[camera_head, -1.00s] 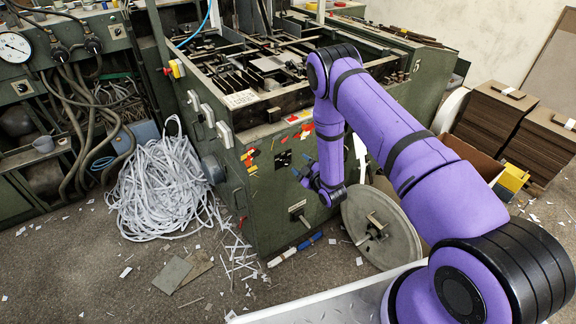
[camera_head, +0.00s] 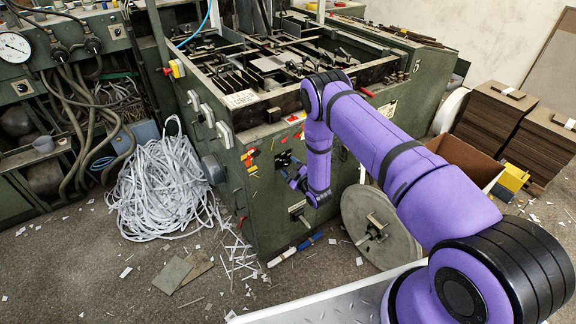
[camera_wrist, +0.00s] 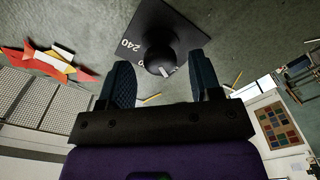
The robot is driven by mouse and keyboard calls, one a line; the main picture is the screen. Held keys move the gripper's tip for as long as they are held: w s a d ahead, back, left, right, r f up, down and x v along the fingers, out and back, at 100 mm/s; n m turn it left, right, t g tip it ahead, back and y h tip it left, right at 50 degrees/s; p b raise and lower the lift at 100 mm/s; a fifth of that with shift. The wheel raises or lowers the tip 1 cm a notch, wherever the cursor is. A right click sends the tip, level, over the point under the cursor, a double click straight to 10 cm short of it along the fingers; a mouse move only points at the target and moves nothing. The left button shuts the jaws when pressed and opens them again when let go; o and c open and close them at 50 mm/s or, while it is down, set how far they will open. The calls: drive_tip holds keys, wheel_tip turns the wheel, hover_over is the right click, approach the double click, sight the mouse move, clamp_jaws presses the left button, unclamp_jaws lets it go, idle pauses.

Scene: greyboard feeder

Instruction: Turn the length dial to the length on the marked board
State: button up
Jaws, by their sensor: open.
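The length dial in the wrist view is a black knob (camera_wrist: 161,60) with a pale pointer mark, on a dark square plate (camera_wrist: 172,22) printed with "240". Other figures on the plate are partly hidden by the knob. My gripper (camera_wrist: 160,66) is open, with one blue-grey finger to each side of the knob in the picture. I cannot tell whether either finger touches it. In the head view my gripper (camera_head: 288,170) is at the green machine's front panel, beside the small dark dial plate (camera_head: 283,158). I cannot make out a readable length on any board.
The green machine (camera_head: 262,210) fills the middle. A round metal reel (camera_head: 385,240) stands at its right, near my arm. Paper strips (camera_head: 160,190) are heaped at left. A grey board (camera_head: 172,274) lies on the floor. Brown board stacks (camera_head: 495,120) stand at right.

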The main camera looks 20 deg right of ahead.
drive_tip(key=shift+x, duration=0.9)
drive_tip(key=c, duration=0.9)
drive_tip(key=shift+c, duration=0.2)
